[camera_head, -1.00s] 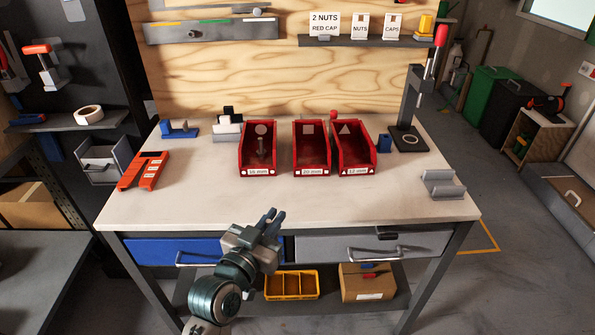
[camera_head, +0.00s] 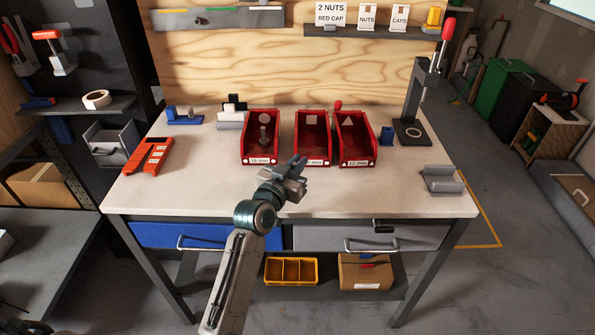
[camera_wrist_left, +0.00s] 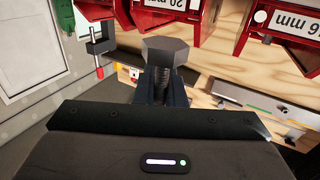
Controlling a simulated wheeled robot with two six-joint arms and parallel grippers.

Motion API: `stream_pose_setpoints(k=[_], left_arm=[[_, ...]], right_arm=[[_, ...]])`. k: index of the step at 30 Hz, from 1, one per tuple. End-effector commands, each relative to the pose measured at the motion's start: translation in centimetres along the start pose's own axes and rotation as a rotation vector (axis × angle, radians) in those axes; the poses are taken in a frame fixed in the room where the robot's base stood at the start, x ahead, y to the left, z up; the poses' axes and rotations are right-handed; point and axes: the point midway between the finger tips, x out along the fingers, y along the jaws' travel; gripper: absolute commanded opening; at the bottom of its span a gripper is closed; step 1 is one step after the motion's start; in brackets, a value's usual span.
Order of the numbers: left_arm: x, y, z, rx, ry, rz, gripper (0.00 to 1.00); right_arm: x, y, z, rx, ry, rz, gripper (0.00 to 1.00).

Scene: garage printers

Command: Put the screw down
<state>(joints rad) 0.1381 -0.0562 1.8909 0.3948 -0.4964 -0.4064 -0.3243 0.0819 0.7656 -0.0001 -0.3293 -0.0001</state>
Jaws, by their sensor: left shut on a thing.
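My left gripper (camera_head: 299,169) is shut on a grey hex-headed screw. In the left wrist view the screw (camera_wrist_left: 166,54) stands between the fingers, its head beyond the tips and its thread partly hidden. In the head view I cannot make the screw out clearly. The gripper is over the front of the workbench (camera_head: 210,192), before the middle red bin (camera_head: 312,118), and covers part of that bin's label. The left red bin (camera_head: 245,118), marked 16 mm, has another upright screw (camera_head: 263,138) in it. The right red bin (camera_head: 367,152) is marked 12 mm. My right gripper is not in view.
An orange rack (camera_head: 148,156) and a blue block (camera_head: 184,117) are at the left of the bench. A press stand (camera_head: 415,95) is at the back right, and a grey cradle (camera_head: 442,181) at the front right. The benchtop is clear on both sides of my arm.

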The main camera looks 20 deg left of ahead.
Motion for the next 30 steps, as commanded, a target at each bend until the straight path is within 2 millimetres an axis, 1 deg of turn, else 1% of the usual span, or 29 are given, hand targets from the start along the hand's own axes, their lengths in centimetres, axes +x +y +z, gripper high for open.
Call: stream_pose_setpoints(k=[2, 6, 9, 20, 25, 26, 27, 29, 30], left_arm=[[0.3, -0.1, 0.3, 0.0, 0.0, 0.0, 0.0], [0.2, -0.1, 2.3, -0.001, -0.004, 0.0, 0.0], [0.2, -0.1, 3.3, -0.001, -0.002, 0.0, 0.0], [0.2, -0.1, 3.7, 0.0, 0.001, 0.0, 0.0], [0.2, -0.1, 3.9, 0.0, 0.001, 0.0, 0.0], [0.2, -0.1, 3.9, 0.0, 0.0, 0.0, 0.11], [0.2, -0.1, 3.8, 0.0, 0.0, 0.0, 0.19], [0.2, -0.1, 3.8, 0.0, 0.0, 0.0, 0.31], [0.2, 0.0, 3.8, 0.0, 0.0, 0.0, 0.31]], right_arm=[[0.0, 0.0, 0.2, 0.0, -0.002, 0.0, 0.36], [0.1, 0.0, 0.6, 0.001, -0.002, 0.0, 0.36], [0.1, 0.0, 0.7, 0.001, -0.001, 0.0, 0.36], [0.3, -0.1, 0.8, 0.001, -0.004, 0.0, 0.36], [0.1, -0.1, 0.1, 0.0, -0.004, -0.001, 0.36], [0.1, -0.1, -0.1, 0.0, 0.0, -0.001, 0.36], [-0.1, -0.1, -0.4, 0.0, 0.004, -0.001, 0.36], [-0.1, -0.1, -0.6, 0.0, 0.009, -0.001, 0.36], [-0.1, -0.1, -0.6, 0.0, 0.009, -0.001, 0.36]])
